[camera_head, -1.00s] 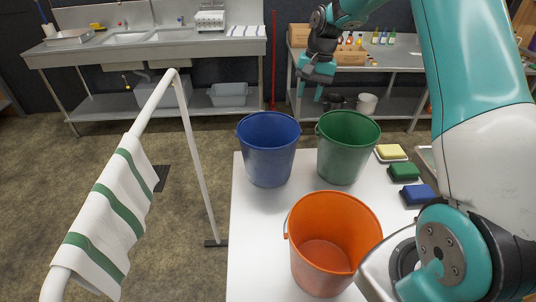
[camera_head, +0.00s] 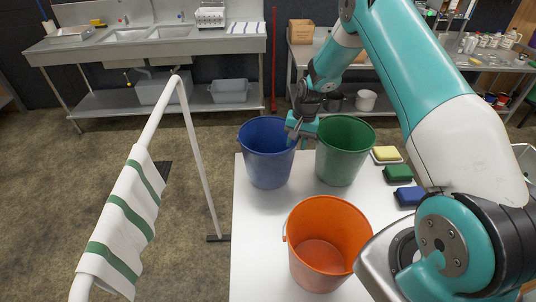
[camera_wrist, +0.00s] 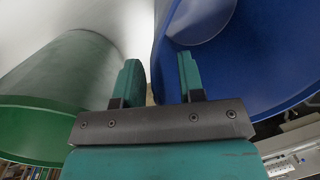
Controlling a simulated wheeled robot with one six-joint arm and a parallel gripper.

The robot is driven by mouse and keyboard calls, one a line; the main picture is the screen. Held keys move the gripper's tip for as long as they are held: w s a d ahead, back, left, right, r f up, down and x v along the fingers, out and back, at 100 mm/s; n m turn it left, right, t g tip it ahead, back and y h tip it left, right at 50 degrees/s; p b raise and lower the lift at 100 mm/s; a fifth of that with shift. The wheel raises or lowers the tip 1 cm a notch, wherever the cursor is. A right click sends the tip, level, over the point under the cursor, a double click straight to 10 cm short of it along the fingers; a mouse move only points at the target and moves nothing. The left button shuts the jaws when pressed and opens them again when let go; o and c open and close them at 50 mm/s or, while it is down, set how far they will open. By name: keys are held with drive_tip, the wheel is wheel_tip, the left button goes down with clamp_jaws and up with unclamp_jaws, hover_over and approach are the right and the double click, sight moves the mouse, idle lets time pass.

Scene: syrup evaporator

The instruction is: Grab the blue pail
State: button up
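The blue pail (camera_head: 265,166) stands upright on the white table, at its far left. In the head view my gripper (camera_head: 294,138) is at the pail's right rim, beside the green pail (camera_head: 342,160). In the wrist view my gripper (camera_wrist: 160,80) is open, with two teal fingers apart. One finger is in front of the blue pail's (camera_wrist: 240,55) inside and the other is in the gap towards the green pail (camera_wrist: 60,80). The blue wall's edge shows between them. I cannot tell whether either finger touches it.
An orange pail (camera_head: 327,245) stands nearest on the white table (camera_head: 258,235). Yellow, green and blue sponges (camera_head: 398,174) lie at the right. A towel rail (camera_head: 200,155) with a striped towel (camera_head: 125,220) stands at the left. A steel sink bench (camera_head: 150,45) is behind.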

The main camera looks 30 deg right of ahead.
clamp_jaws()
idle(1.4)
